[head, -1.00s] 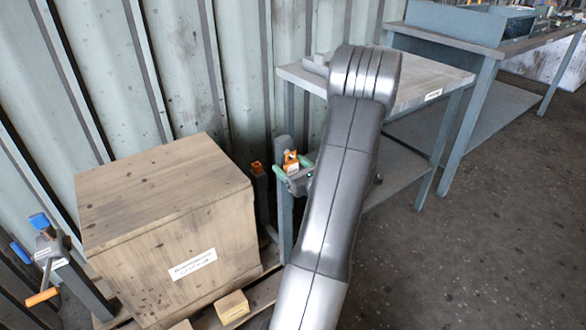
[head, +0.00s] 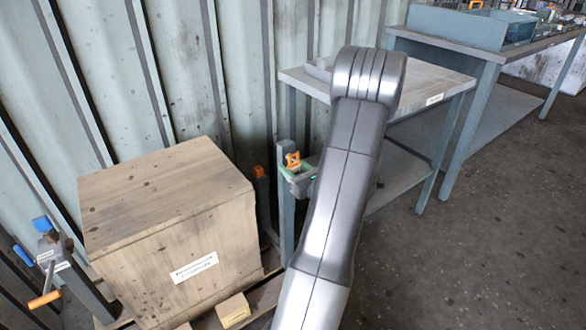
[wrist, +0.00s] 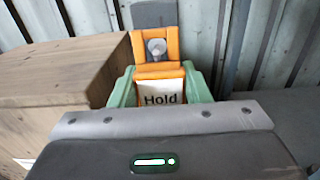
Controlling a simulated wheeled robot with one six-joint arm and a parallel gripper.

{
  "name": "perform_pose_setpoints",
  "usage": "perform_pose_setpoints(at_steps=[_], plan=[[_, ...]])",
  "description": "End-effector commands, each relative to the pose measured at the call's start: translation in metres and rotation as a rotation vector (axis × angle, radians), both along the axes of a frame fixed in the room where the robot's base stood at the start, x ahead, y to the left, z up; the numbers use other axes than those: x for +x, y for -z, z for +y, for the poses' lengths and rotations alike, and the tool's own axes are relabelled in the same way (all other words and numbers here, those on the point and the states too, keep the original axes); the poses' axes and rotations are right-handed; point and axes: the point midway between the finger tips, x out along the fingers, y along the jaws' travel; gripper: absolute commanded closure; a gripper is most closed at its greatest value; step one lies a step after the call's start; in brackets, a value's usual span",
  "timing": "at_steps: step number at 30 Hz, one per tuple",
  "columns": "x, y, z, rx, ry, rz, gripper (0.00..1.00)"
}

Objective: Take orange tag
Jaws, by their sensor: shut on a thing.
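The orange tag (wrist: 171,70) has a white label reading "Hold" and a hole in its upper part. A pale round knob (wrist: 156,47) shows in that hole, in front of a grey post (wrist: 153,14). In the head view the tag (head: 293,160) stands out at the post beside the small table. My gripper (wrist: 160,84) has green fingers on both sides of the tag's lower part and is shut on it. In the head view my gripper (head: 300,178) is partly hidden behind my arm. Whether the tag is clear of the knob cannot be told.
A large wooden crate (head: 165,200) stands left of the post. The small table (head: 425,90) is to the right, partly behind my arm. A clamp-like stand with blue and orange handles (head: 48,250) is at the far left. A corrugated wall (head: 235,70) is close behind.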

Motion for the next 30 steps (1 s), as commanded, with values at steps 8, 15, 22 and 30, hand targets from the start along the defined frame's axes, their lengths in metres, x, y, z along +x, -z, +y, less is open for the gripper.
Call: perform_pose_setpoints(at_steps=[8,15,22,30], plan=[[-0.014,0.000,-0.011,0.001,0.002,-0.001,0.79],[-0.026,0.000,-0.019,0.001,0.002,0.001,0.79],[-0.037,0.000,-0.028,0.000,0.002,0.000,0.79],[-0.045,0.000,-0.033,0.001,0.001,-0.001,0.79]])
